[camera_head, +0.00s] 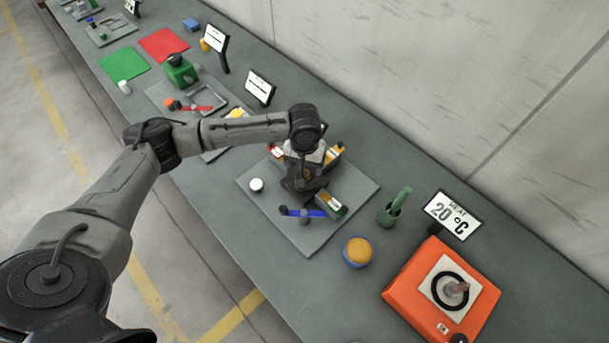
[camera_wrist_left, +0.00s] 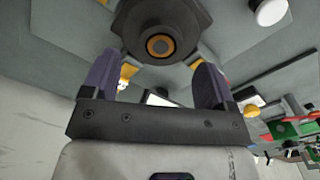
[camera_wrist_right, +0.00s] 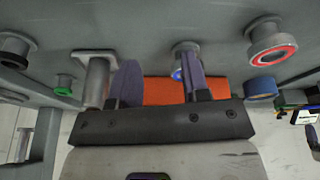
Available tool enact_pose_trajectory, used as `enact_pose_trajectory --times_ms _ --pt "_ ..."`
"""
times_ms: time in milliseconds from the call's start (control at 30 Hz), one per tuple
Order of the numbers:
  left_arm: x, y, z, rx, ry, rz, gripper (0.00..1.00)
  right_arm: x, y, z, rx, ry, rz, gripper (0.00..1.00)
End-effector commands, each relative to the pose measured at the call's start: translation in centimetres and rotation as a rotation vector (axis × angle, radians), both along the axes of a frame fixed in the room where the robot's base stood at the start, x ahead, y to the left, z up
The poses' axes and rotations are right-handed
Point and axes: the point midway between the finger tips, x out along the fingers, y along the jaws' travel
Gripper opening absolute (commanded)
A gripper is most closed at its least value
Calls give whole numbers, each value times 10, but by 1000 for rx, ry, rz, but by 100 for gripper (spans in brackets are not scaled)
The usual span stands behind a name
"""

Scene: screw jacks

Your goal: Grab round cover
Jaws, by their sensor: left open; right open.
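A dark, broad round piece (camera_wrist_left: 160,28) with an orange-ringed centre fills the top of the left wrist view; it looks like the round cover. My left gripper (camera_wrist_left: 154,68) is open, its two fingers pointing toward that piece with nothing clearly held between them. I cannot tell whether they touch it. In the head view my left gripper (camera_head: 303,185) hangs over the middle of a grey plate (camera_head: 262,207) and hides what is beneath. My right gripper (camera_wrist_right: 160,70) is open and empty in the right wrist view; it is outside the head view.
On the plate are a white round piece (camera_head: 256,185), a blue-handled part (camera_head: 303,213) and coloured blocks (camera_head: 331,204). To the right stand a green holder (camera_head: 391,212), an orange-topped blue jar (camera_head: 357,251) and an orange heater (camera_head: 415,286). A wall runs behind the table.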

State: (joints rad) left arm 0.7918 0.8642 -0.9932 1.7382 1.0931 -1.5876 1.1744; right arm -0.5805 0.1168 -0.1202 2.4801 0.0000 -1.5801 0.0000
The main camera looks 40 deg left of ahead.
Motion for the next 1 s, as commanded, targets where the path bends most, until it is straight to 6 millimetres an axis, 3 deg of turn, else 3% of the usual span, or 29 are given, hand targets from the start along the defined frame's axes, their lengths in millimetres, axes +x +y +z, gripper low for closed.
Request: enact_pose_trajectory --times_ms 300,700,1000 --pt "-1 2 -41 2 2 -1 80 0 1 -4 2 0 -1 43" --pt "0 2 -48 2 1 -1 79 0 -1 -4 -5 0 4 43" --pt "0 2 -48 1 0 -1 50 0 -2 -4 -8 0 6 43"
